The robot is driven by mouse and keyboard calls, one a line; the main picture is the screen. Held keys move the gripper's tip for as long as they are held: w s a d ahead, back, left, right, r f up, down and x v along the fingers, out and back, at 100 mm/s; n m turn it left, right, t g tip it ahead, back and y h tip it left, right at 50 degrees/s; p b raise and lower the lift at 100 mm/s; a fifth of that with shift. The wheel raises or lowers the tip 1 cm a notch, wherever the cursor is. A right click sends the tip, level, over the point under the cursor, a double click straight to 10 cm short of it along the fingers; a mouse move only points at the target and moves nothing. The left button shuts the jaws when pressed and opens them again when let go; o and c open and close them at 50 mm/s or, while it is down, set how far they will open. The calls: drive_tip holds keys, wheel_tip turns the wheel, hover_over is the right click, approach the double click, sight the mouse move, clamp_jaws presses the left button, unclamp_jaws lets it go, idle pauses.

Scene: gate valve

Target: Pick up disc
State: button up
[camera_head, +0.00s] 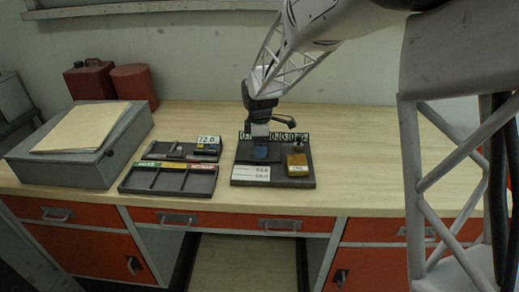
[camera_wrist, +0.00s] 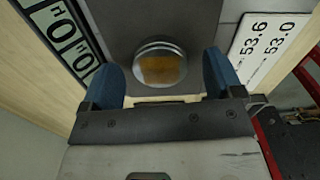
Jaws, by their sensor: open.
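The disc (camera_wrist: 160,64) is round, with a shiny metal rim and a brownish centre. In the wrist view it sits on a dark grey surface, between and slightly beyond the blue fingertips of my gripper (camera_wrist: 163,78). The fingers are open, with a gap visible on both sides of the disc. In the head view my gripper (camera_head: 260,153) points down over the dark station plate (camera_head: 272,183) on the bench. The disc cannot be made out there, as the gripper covers that spot.
A compartment tray (camera_head: 170,180) and a grey case (camera_head: 85,150) are left. The bench's right side is clear.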

drive_tip(key=shift+f, duration=0.25)
drive_tip(key=shift+c, duration=0.5)
drive_tip(key=c, duration=1.1)
drive_tip(key=shift+r, duration=0.15)
drive_tip(key=shift+r, duration=0.8)
drive_tip(key=shift+s+r, duration=0.15)
drive_tip(key=shift+r, duration=0.75)
drive_tip(key=s+d, duration=0.1)
drive_tip(key=s, duration=0.4)
drive_tip(key=s+d+r, duration=0.1)
drive_tip(key=s+d, duration=0.1)
drive_tip(key=s, duration=0.3)
drive_tip(key=s+d, duration=0.1)
drive_tip(key=s, duration=0.4)
drive_tip(key=shift+d+r, duration=0.2)
drive_tip(key=shift+d, duration=0.2)
